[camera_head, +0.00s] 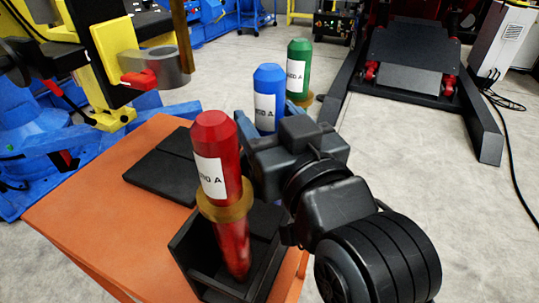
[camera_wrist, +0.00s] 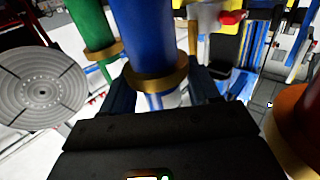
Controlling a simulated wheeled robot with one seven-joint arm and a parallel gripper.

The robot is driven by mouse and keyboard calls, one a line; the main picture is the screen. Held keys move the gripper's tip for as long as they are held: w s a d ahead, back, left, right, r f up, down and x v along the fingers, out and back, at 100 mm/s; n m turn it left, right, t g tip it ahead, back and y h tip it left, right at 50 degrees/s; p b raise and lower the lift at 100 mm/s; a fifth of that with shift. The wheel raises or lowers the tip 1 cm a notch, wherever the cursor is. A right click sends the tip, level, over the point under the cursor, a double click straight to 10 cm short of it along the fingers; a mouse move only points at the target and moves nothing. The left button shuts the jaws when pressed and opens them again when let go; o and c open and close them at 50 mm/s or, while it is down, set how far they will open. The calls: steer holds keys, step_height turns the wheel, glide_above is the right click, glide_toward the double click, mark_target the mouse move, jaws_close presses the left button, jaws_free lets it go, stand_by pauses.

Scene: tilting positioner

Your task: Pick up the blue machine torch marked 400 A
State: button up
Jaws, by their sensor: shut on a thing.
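The blue machine torch (camera_head: 268,97) stands upright in the middle of the row in the head view, its white label too small to read surely. In the wrist view its blue body (camera_wrist: 148,40) has a brass collar (camera_wrist: 155,80) around it. My gripper (camera_wrist: 163,98) is shut on the blue torch, its fingers on either side just below the collar. In the head view my dark gripper body (camera_head: 300,150) covers the torch's lower part, so its lower end and any holder there are hidden.
A red torch (camera_head: 215,150) stands in a black holder (camera_head: 195,262) at the front, close to my wrist. A green torch (camera_head: 298,68) stands just behind the blue one. An orange table (camera_head: 85,200) carries a black plate (camera_head: 165,165). A grey slotted disc (camera_wrist: 40,88) shows in the wrist view.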

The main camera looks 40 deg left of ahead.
steer(key=shift+f, duration=0.15)
jaws_close()
